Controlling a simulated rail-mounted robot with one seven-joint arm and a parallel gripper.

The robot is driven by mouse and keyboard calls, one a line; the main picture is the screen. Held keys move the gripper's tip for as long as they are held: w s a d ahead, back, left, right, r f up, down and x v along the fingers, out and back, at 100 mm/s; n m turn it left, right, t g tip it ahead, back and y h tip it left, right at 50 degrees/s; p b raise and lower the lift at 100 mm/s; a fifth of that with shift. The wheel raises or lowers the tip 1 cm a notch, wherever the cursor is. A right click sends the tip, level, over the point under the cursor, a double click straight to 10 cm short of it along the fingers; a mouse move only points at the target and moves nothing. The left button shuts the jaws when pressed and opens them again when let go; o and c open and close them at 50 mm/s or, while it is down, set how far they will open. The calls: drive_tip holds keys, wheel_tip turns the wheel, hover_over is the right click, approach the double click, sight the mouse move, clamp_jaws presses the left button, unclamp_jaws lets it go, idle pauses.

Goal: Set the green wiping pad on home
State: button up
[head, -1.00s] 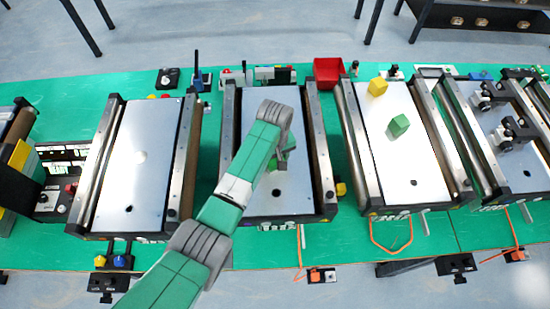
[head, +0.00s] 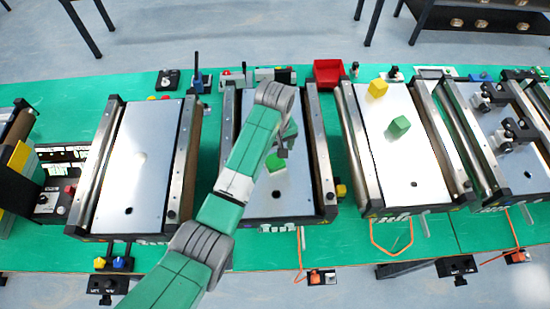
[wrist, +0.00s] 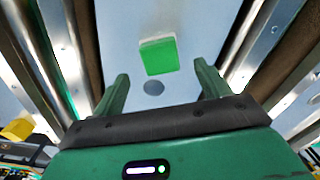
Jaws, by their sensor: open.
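The green wiping pad (head: 274,162), a small green block with a pale lower edge, lies on the light plate of the middle conveyor (head: 262,206). It also shows in the wrist view (wrist: 158,55), just beyond a dark round hole in the plate (wrist: 153,88). My gripper (wrist: 160,75) is open, with its two green fingers apart and nothing between them. The pad is ahead of the fingertips and apart from them. In the head view my arm partly covers the gripper. No marking that names home is readable.
Metal rails (head: 320,150) flank the middle plate. The right conveyor carries a green cube (head: 399,126) and a yellow cube (head: 378,88). The left conveyor plate (head: 140,160) is clear. A red bin (head: 328,72) stands behind. Black fixtures (head: 515,130) sit far right.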

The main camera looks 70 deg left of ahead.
sight(275, 160)
wheel_tip(275, 160, up, 5)
drive_tip(key=shift+r, duration=0.2)
idle(0.3)
drive_tip(key=w+d+r+m+t+y, duration=0.4)
drive_tip(key=w+r, duration=0.3)
drive_tip(key=w, duration=0.4)
drive_tip(key=w+d+r+m+t, duration=0.4)
drive_tip(key=w+d+r+t, duration=0.1)
drive_tip(key=d+r, duration=0.55)
drive_tip(key=w+d+r+m+t, duration=0.3)
drive_tip(key=w+d+r+t, duration=0.2)
drive_tip(key=d+r, duration=0.5)
drive_tip(key=s+d+r+m+t+h, duration=0.2)
drive_tip(key=s+d+r+m+t, duration=0.1)
drive_tip(key=s+d+r+t, duration=0.2)
drive_tip(key=s+d+r+m+t+h, duration=0.2)
drive_tip(key=s+d+r+m+t, duration=0.2)
drive_tip(key=s+d+r, duration=0.6)
drive_tip(key=d+r+t, duration=0.2)
drive_tip(key=d+r, duration=0.2)
drive_tip(key=r, duration=0.4)
drive_tip(key=shift+s+r, duration=0.2)
drive_tip(key=shift+s, duration=0.05)
drive_tip(key=shift+r, duration=0.1)
